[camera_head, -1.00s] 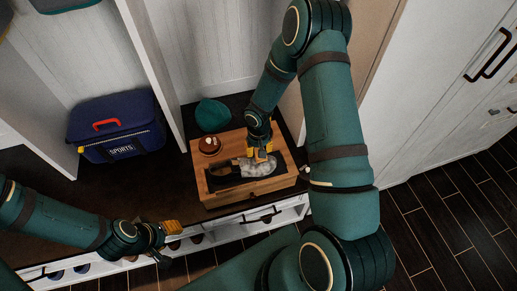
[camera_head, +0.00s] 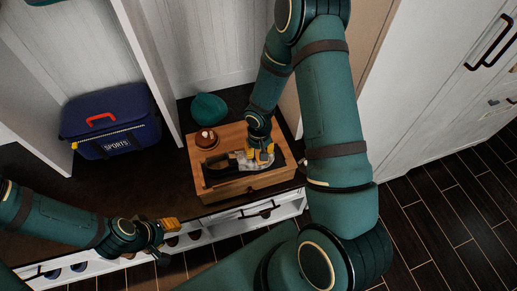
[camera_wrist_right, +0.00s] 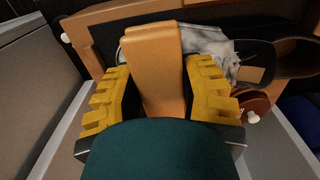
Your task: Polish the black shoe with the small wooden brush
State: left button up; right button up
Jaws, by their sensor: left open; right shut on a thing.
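The black shoe (camera_head: 222,163) lies in the top of a wooden box, with a mottled grey-white patch on it. In the right wrist view, the shoe (camera_wrist_right: 257,52) is partly hidden behind the brush and fingers. My right gripper (camera_head: 262,157) is over the shoe's right part. Its yellow fingers are shut on the small wooden brush (camera_wrist_right: 155,65), whose plain orange-brown body shows between them. The brush's bristle side is hidden, so I cannot tell whether it touches the shoe. My left gripper (camera_head: 172,225) is open and empty, left of the box's front.
The wooden box (camera_head: 246,183) stands on a dark bench (camera_head: 60,190). A round brown tin (camera_head: 207,139) sits on its back left corner, with a teal item (camera_head: 209,108) behind. A blue sports bag (camera_head: 111,121) stands left, beyond a white divider. White cubbies are below the bench.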

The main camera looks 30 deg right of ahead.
jog(key=shift+w, duration=0.1)
dwell(0.5)
jog(key=shift+w+d+p, duration=0.15)
jog(key=shift+w+d, duration=0.1)
jog(key=shift+w, duration=0.6)
jog(key=shift+w+d+p, duration=0.15)
jog(key=shift+w+d, duration=0.05)
jog(key=shift+w, duration=0.65)
jog(key=shift+s, duration=0.1)
jog(key=shift+s+a+f+b, duration=0.1)
jog(key=shift+s+a+b, duration=0.1)
jog(key=shift+s+b, duration=0.2)
jog(key=shift+s+a+b, duration=0.25)
jog(key=shift+s+b, duration=0.15)
jog(key=shift+s, duration=0.9)
jog(key=shift+w+d, duration=0.25)
jog(key=shift+w, duration=0.65)
jog(key=shift+w+d, duration=0.2)
jog(key=shift+w, duration=0.7)
